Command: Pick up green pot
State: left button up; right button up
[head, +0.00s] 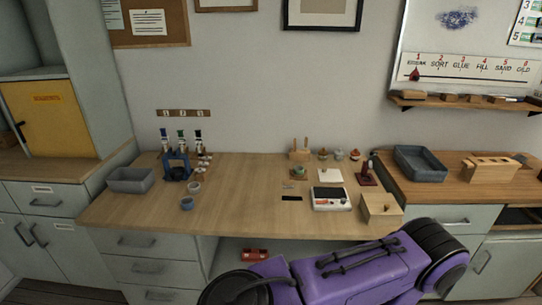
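A small greenish pot or dish (298,172) stands on the wooden bench top (240,200), right of centre. Behind it, near the wall, is a row of small lidded pots: one at the left (323,154), one in the middle (338,155) and one at the right (355,155). They are too small for me to be sure of their colours, so I cannot tell for certain which is the green pot. Part of my purple arm crosses the bottom right, below the bench front. Neither of my grippers shows.
A white scale (332,198) and a wooden box (381,208) stand near the bench's front right. A dark red stand (368,174) is behind them. The middle is clear.

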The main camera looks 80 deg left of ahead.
aim_at(297, 169)
jog(key=k, duration=0.35)
jog(key=u, duration=0.85)
